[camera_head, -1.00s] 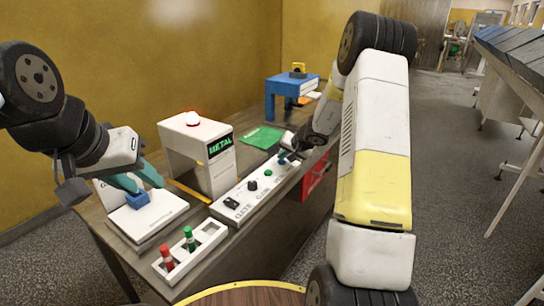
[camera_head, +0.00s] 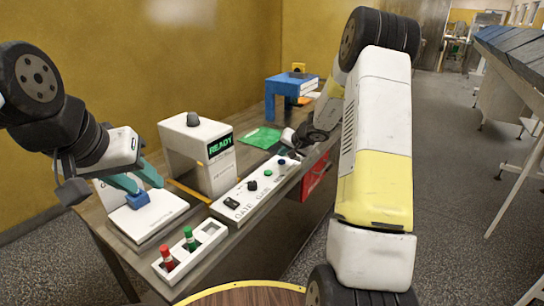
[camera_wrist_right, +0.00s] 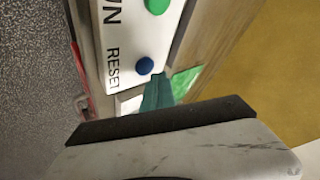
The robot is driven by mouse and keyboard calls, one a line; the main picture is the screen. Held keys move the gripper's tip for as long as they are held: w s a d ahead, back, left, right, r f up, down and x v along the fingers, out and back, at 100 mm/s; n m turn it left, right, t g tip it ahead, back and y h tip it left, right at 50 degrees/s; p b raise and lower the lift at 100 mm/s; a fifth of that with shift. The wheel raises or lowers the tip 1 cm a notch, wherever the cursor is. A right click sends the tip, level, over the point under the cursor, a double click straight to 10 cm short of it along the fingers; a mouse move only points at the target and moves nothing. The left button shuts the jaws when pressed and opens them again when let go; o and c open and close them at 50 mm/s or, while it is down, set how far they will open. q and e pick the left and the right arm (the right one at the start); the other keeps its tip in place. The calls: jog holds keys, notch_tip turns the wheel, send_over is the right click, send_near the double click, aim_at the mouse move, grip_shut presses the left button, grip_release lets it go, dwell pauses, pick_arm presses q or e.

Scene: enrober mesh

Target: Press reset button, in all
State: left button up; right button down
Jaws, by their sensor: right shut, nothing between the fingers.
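The blue reset button (camera_head: 282,161) sits near the far end of the white control panel (camera_head: 222,212). In the right wrist view the blue button (camera_wrist_right: 145,66) is beside the printed word RESET. My right gripper (camera_head: 291,150) is shut and empty, just above and beyond the button; its teal fingertips (camera_wrist_right: 158,78) look close beside it, apparently apart from it. The white arch-shaped detector (camera_head: 212,172) shows READY in green, and its top lamp (camera_head: 193,119) is dark. My left gripper (camera_head: 143,183) is at a blue block (camera_head: 137,201) over a white platform; its grip is unclear.
A green button (camera_head: 268,173) and black knob (camera_head: 252,185) are on the same panel. A white holder (camera_head: 208,234) with red and green pieces stands at the near end. A green sheet (camera_head: 262,137), blue arch (camera_head: 290,82) and red box (camera_head: 317,178) are farther along.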

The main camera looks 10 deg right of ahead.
aim_at(283, 162)
jog(key=shift+r, duration=0.1)
jog(key=shift+r, duration=2.5)
jog(key=shift+r, duration=0.1)
jog(key=s+a+r+n+g+y, duration=0.1)
jog(key=s+a+r+n, duration=0.1)
jog(key=s+a+r, duration=0.5)
jog(key=s+a+r+n+y, duration=0.1)
jog(key=s+a+r+n, duration=0.15)
jog(key=s+r, duration=0.65)
jog(key=s+d+g+h, duration=0.1)
jog(key=s+d+h, duration=0.1)
jog(key=s, duration=2.2)
jog(key=shift+s+f+n+h, duration=0.3)
jog(key=shift+n+h, duration=0.15)
jog(key=shift+h, duration=0.05)
